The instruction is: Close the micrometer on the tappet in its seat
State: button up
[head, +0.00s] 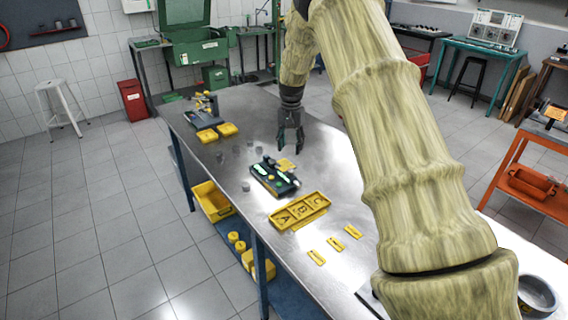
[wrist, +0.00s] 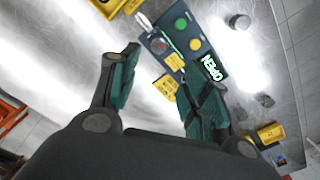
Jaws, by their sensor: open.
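The micrometer station (head: 272,180) is a dark block on the steel bench, left of and nearer than my gripper in the head view. My gripper (head: 291,143) hangs above the bench, just beyond the station, pointing down. Its jaws (wrist: 160,60) are open and empty in the wrist view. I cannot tell whether a tappet sits in the seat. Loose grey cylinders (head: 245,186), possibly tappets, stand beside the station.
A yellow tray (head: 301,212) marked with letters lies nearer, with small yellow tags (head: 335,244) beside it. Yellow bins (head: 207,135) and another fixture (head: 203,112) stand at the far end. A yellow card (head: 286,163) lies near the station. Bare steel lies right of the station.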

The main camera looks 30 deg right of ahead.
aim_at(291, 170)
jog(key=shift+a+f+p, duration=0.1)
jog(key=shift+f+p, duration=0.3)
jog(key=shift+f, duration=0.3)
jog(key=shift+s+f+p, duration=0.75)
jog(key=shift+s+f, duration=0.2)
jog(key=shift+f, duration=0.2)
jog(key=f, duration=0.1)
jog(key=w+f+p, duration=0.1)
jog(key=f, duration=0.2)
jog(key=shift+w+f, duration=0.35)
jog(key=shift+f, duration=0.35)
jog(key=shift+s+f+p, duration=0.15)
jog(key=shift+s+p, duration=0.25)
jog(key=shift+s, duration=0.05)
jog(key=shift+w+f, duration=0.3)
jog(key=shift+f, duration=0.05)
jog(key=shift+s+r, duration=0.15)
jog(key=shift+s, duration=0.05)
jog(key=c, duration=0.6)
grip_shut()
